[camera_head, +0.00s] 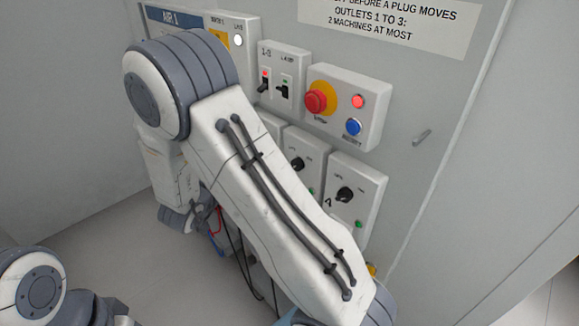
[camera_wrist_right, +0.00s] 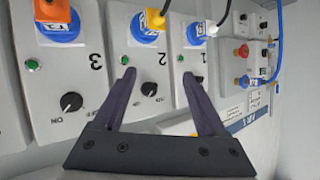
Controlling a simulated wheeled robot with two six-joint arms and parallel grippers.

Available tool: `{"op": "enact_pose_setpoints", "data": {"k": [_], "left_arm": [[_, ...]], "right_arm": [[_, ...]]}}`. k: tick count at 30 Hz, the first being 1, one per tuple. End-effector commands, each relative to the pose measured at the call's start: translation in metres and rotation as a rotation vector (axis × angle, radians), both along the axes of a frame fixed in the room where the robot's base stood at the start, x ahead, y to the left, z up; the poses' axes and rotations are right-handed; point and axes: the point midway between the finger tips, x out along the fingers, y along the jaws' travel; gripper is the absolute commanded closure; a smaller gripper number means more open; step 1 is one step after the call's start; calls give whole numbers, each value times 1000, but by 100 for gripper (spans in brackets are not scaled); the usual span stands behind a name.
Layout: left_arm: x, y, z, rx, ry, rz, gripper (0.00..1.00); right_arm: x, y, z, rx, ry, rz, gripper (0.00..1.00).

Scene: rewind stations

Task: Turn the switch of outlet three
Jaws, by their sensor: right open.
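In the right wrist view, outlet three (camera_wrist_right: 70,75) is a pale box marked 3, with a black rotary switch (camera_wrist_right: 70,102), an "ON" label beside the switch and a green lamp. My right gripper (camera_wrist_right: 158,78) is open and empty. Its fingers appear over outlet two (camera_wrist_right: 147,60), to the right of outlet three's switch; I see no contact with that switch. In the head view my right arm covers much of the outlet row and hides that gripper. My left gripper is out of view.
Outlet one (camera_wrist_right: 190,70) and outlet two also have plugs and cords. In the head view, box 4 (camera_head: 356,193) has a black knob. Above are a red button (camera_head: 316,101), a blue button (camera_head: 353,127) and two toggles. Cables (camera_head: 240,245) hang below.

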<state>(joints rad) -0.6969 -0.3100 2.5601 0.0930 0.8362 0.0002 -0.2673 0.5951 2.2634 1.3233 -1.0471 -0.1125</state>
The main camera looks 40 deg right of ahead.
Motion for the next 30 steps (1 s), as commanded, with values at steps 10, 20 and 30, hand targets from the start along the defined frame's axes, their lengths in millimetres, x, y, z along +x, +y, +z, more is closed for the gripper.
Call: {"op": "enact_pose_setpoints", "data": {"k": [10,20,30], "left_arm": [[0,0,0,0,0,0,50],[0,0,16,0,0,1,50],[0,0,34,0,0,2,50]], "right_arm": [[-91,-23,22,-446,15,-493,26],[-98,-61,29,-481,25,-533,26],[-92,-116,28,-479,22,-528,26]]}}
